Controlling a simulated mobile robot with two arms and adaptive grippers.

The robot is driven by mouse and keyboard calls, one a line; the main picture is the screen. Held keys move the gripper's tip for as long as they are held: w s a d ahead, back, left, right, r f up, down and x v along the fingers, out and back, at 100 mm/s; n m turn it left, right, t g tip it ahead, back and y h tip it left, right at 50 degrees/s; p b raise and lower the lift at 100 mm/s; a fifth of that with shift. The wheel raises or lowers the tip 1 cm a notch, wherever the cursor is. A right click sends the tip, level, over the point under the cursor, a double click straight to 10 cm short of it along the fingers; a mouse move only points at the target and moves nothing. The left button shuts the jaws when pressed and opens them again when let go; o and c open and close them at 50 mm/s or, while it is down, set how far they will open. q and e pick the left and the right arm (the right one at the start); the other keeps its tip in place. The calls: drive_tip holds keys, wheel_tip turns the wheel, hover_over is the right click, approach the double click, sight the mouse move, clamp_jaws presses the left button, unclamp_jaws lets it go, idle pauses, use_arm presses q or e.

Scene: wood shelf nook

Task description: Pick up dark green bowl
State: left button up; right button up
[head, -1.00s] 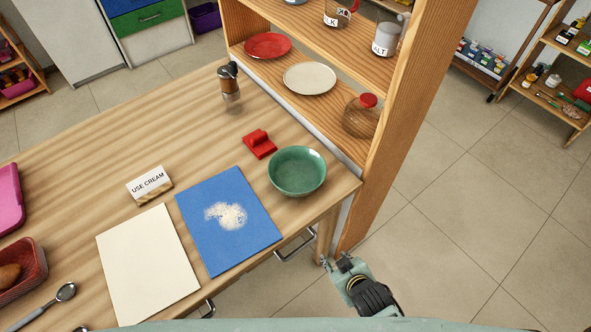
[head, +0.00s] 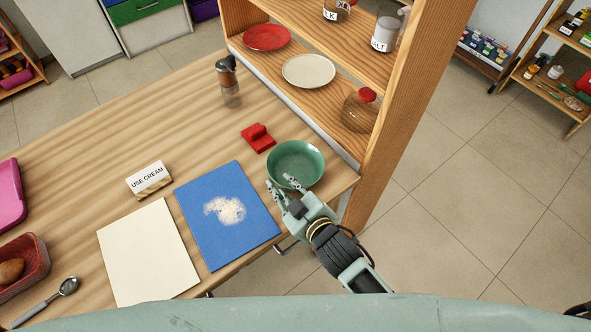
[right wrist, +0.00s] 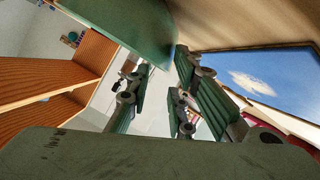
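The dark green bowl (head: 296,160) stands upright on the wooden table near its right corner, beside the shelf. My right gripper (head: 280,183) is at the bowl's near side, with its fingers spread and empty. One finger overlaps the bowl's near rim in the head view; I cannot tell whether it touches. In the right wrist view the bowl's green side (right wrist: 125,25) fills the top, just beyond the open fingers (right wrist: 155,85). My left gripper is not in view.
A red object (head: 258,138) sits just behind the bowl. A blue mat (head: 205,240) with white powder lies to its left. The wooden shelf (head: 405,120) rises close on the right, holding a jar (head: 360,115) and a cream plate (head: 308,71).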

sight(272, 172)
drive_tip(key=shift+f+p+x, duration=0.15)
drive_tip(key=shift+p+x, duration=0.05)
drive_tip(key=shift+x, duration=1.45)
drive_tip(key=shift+f+p+x, duration=0.15)
drive_tip(key=shift+f+x, duration=0.05)
drive_tip(key=shift+x, duration=1.45)
drive_tip(key=shift+s, duration=0.1)
drive_tip(key=shift+c, duration=0.4)
clamp_jaws()
